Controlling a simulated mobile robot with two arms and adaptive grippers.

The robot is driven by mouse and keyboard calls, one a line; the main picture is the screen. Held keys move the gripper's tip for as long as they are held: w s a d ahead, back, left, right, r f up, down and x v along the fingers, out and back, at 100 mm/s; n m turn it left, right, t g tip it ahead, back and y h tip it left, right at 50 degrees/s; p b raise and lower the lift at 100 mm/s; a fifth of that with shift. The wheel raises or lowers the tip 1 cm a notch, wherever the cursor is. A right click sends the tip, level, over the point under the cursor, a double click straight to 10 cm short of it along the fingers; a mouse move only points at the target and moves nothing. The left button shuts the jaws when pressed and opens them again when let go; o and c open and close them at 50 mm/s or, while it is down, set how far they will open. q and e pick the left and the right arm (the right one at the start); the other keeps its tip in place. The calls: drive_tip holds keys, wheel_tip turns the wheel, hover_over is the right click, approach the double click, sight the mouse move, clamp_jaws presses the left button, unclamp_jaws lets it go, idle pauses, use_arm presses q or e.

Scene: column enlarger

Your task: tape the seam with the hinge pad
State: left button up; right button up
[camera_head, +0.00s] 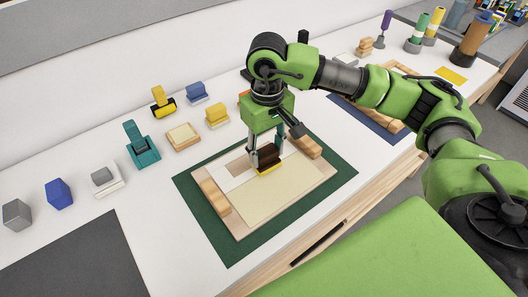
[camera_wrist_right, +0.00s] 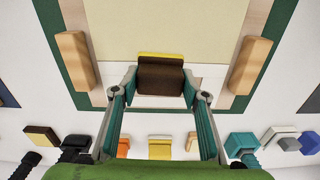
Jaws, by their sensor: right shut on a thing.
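My right gripper (camera_head: 265,157) is shut on a dark brown block with a yellow base, the likely hinge pad (camera_head: 268,158). The pad also shows between the fingers in the right wrist view (camera_wrist_right: 160,79), with its yellow edge on the far side. It is at the border between a cream sheet (camera_head: 275,190) and a white strip (camera_head: 226,178), probably the seam. The gripper and pad hide part of this border. I cannot tell whether the pad touches the sheets. Both lie on a pale wooden board (camera_head: 241,233). My left gripper is not in view.
Several small tools stand behind, including a teal one (camera_head: 140,147) and a yellow one (camera_head: 162,102). A dark grey mat (camera_head: 80,262) is bare at front left.

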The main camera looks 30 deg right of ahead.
drive_tip(key=d, duration=0.2)
drive_tip(key=d+b, duration=0.1)
drive_tip(key=d, duration=0.1)
drive_tip(key=d+b, duration=0.1)
drive_tip(key=d, duration=0.1)
drive_tip(key=shift+w+f, duration=0.1)
drive_tip(key=shift+w, duration=0.3)
drive_tip(key=shift+w+d+b, duration=0.15)
drive_tip(key=shift+d+b, duration=0.25)
drive_tip(key=shift+d, duration=0.6)
drive_tip(key=shift+f+b, duration=0.95)
idle(0.5)
drive_tip(key=shift+a, duration=0.15)
drive_tip(key=shift+s+a, duration=0.2)
drive_tip(key=shift+a, duration=1.2)
drive_tip(key=shift+s+a, duration=0.2)
drive_tip(key=shift+a, duration=1.2)
drive_tip(key=shift+s+a+b, duration=0.2)
drive_tip(key=shift+s+a, duration=0.05)
drive_tip(key=shift+a, duration=1.2)
drive_tip(key=shift+s+a+b, duration=0.15)
drive_tip(key=shift+s+a, duration=0.05)
drive_tip(key=shift+a, duration=1.2)
